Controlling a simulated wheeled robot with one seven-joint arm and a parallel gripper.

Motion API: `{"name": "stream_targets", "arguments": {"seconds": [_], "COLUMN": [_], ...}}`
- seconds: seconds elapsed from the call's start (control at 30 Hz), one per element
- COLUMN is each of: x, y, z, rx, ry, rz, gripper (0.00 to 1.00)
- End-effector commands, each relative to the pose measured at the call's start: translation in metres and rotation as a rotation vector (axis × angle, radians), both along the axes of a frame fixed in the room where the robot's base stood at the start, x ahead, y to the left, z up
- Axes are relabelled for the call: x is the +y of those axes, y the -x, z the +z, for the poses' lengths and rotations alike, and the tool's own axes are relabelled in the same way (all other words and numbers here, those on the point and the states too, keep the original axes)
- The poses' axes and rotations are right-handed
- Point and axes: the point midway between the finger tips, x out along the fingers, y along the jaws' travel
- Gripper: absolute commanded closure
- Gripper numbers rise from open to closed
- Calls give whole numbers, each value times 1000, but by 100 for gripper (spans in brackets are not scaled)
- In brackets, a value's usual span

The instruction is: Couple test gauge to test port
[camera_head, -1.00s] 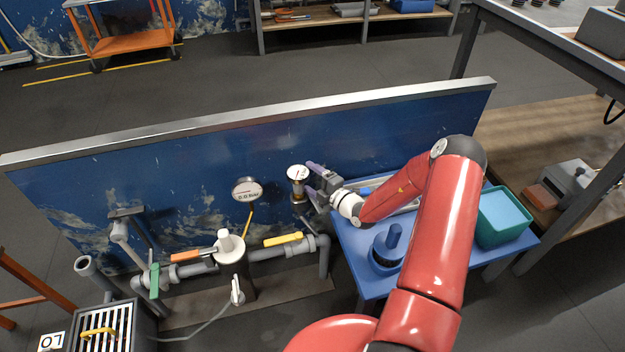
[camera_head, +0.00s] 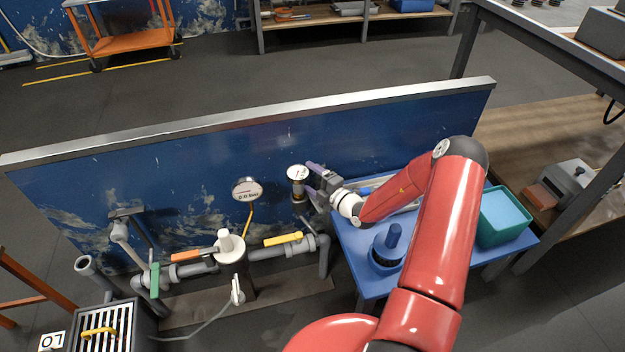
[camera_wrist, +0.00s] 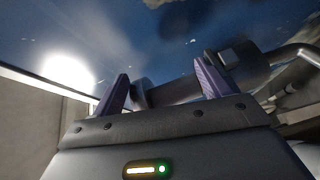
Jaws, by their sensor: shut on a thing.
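The test gauge (camera_head: 298,173) has a round white dial on a brass and dark body. It is upright in front of the blue panel, above the right end of the pipe run. My gripper (camera_head: 312,186) comes in from the right and is shut on the gauge's body. In the wrist view the purple fingers of my gripper (camera_wrist: 164,85) stand on either side of a dark cylindrical part (camera_wrist: 170,92). The test port cannot be made out clearly; the space under the gauge is dark and partly hidden by my gripper. I cannot tell whether the gauge touches it.
Another gauge (camera_head: 246,190) stands to the left. The pipe run has a yellow handle (camera_head: 283,239), an orange handle (camera_head: 186,256) and a white-topped fitting (camera_head: 229,246). A blue table (camera_head: 352,247) with a teal bin (camera_head: 503,230) stands right. The blue panel (camera_head: 150,190) closes off the back.

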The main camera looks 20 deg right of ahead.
Motion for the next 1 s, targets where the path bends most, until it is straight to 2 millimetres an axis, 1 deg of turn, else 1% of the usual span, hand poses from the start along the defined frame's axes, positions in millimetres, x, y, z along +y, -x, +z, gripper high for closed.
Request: {"name": "stream_targets", "arguments": {"seconds": [0.6, 0.8, 0.83, 0.97, 1.0], "x": [2, 2, 2, 1, 1], "y": [-1, 0, -1, 0, 0], "z": [-1, -5, -5, -5, -6], "rx": [2, 2, 2, 3, 4], "ry": [-2, -2, -2, 0, 0], "rz": [2, 2, 2, 1, 2], "gripper": [55, 55, 19, 2, 0]}}
